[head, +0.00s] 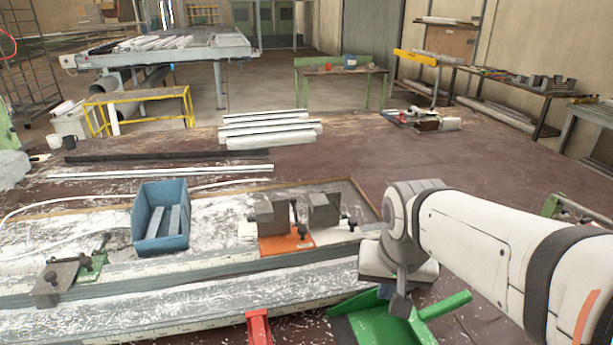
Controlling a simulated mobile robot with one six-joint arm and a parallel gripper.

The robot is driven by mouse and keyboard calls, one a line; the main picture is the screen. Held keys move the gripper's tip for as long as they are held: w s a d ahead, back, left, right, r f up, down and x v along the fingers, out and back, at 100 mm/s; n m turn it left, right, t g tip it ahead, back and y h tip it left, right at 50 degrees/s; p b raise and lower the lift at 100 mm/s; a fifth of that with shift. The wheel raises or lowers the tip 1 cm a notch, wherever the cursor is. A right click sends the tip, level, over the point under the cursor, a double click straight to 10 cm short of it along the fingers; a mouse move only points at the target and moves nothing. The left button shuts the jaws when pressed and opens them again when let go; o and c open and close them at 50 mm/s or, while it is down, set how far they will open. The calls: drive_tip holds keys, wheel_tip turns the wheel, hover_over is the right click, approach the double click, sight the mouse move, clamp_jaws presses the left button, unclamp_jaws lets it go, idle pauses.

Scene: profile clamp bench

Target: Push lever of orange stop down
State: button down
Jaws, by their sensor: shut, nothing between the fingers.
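The orange stop (286,243) sits on the white-dusted bench area near the middle of the head view. Two grey blocks stand on and beside its orange base. A dark lever with a knob (302,231) shows at the front of the stop, between the blocks; its exact angle is too small to tell. My gripper (400,305) is to the right of the stop and nearer the camera, pointing down over a green dustpan. It is shut and empty, apart from the lever. My wrist partly hides the bench behind it.
A blue bin (161,222) with strips inside stands left of the stop. A grey clamp block (55,283) with a green part lies at the far left. The green dustpan (372,325) and a red object (258,328) are in front. Long profiles (170,290) run along the bench front.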

drive_tip(key=w+a+r+m, duration=0.2)
drive_tip(key=w+a, duration=0.3)
drive_tip(key=w, duration=0.4)
drive_tip(key=w+a+r+m+t, duration=0.1)
drive_tip(key=w+a+r+m, duration=0.2)
drive_tip(key=w+a, duration=0.3)
drive_tip(key=w+a+r+m, duration=0.2)
drive_tip(key=w+a, duration=0.3)
drive_tip(key=w, duration=0.7)
drive_tip(key=shift+w+a+r+m+t, duration=0.15)
drive_tip(key=shift+r+m+t, duration=0.15)
drive_tip(key=shift+m, duration=0.4)
